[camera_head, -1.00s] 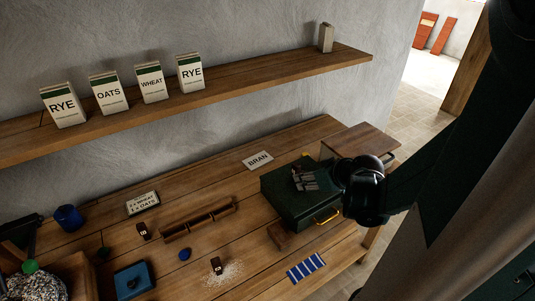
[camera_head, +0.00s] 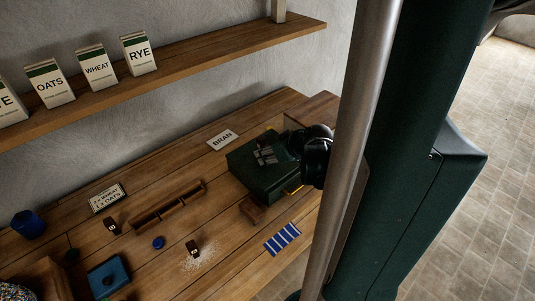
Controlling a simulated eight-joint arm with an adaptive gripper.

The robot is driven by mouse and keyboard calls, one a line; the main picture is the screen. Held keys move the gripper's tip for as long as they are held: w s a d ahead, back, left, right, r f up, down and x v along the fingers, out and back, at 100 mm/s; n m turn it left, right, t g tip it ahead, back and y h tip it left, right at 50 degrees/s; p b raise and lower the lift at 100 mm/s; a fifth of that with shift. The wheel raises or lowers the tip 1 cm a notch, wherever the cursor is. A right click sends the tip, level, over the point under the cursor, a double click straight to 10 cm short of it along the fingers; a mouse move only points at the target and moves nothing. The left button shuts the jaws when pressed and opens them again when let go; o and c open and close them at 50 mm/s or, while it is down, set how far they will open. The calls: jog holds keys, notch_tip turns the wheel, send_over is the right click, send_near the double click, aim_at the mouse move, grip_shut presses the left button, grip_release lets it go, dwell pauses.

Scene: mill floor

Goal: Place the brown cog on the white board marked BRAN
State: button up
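The white board marked BRAN (camera_head: 222,140) lies flat at the back of the workbench, left of a dark green case (camera_head: 262,180). My gripper (camera_head: 266,156) is over the case, its grey fingers pointing left. Whether the fingers are apart or closed, and whether anything is between them, is too small to tell. I cannot make out a brown cog for certain. A small blue round piece (camera_head: 158,243) and a small dark green piece (camera_head: 71,256) lie on the bench to the left. The BRAN board looks bare.
A wooden divided rack (camera_head: 168,207), a brown block (camera_head: 251,210), two small dark pieces (camera_head: 112,225) (camera_head: 193,248), a blue striped cloth (camera_head: 282,238), a blue tray (camera_head: 107,279) and a blue cup (camera_head: 27,224) occupy the bench. A shelf (camera_head: 200,60) with cartons runs above.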

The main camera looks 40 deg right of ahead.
dwell(0.3)
jog(key=c, duration=0.9)
jog(key=shift+c, duration=0.2)
jog(key=shift+r, duration=0.1)
jog(key=shift+r+p, duration=1.05)
jog(key=shift+r, duration=3.85)
